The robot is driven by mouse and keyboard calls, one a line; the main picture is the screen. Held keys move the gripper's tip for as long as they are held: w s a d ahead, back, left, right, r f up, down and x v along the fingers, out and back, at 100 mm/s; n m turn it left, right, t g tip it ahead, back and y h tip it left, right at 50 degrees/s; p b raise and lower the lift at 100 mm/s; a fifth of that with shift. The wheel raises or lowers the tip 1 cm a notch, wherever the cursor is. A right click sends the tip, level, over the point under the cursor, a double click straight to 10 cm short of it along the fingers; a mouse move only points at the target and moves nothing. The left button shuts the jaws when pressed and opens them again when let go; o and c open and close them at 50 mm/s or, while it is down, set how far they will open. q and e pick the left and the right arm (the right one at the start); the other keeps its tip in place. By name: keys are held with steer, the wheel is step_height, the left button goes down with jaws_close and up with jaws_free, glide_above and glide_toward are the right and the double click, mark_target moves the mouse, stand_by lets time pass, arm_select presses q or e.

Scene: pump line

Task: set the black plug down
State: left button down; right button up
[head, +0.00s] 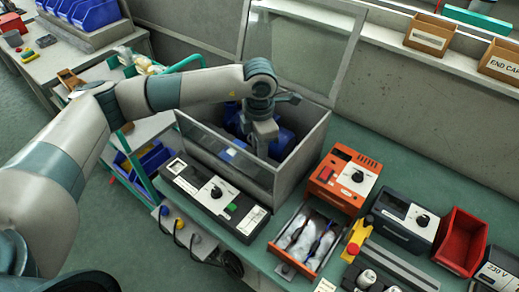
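My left arm reaches in from the left, and my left gripper (263,141) points down inside a grey open-lidded box. Its fingertips are low in the box, close to a blue thing (283,141), probably a pump. I cannot tell whether the fingers are open, shut or holding anything. I cannot make out the black plug for certain; it may be hidden by the gripper or the box wall. A dark coiled thing (232,263) hangs at the bench's front edge, too small to identify. My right gripper is not in view.
The box's clear lid (300,48) stands raised behind the gripper. A black control panel (213,196) sits before the box. An orange unit (342,180), an open drawer (306,240), a dark unit (405,219) and a red bin (461,241) crowd the right. Bench behind them is clear.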

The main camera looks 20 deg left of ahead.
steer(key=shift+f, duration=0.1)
arm_select(q)
steer(key=shift+f, duration=0.15)
steer(key=c, duration=1.6)
jaws_free()
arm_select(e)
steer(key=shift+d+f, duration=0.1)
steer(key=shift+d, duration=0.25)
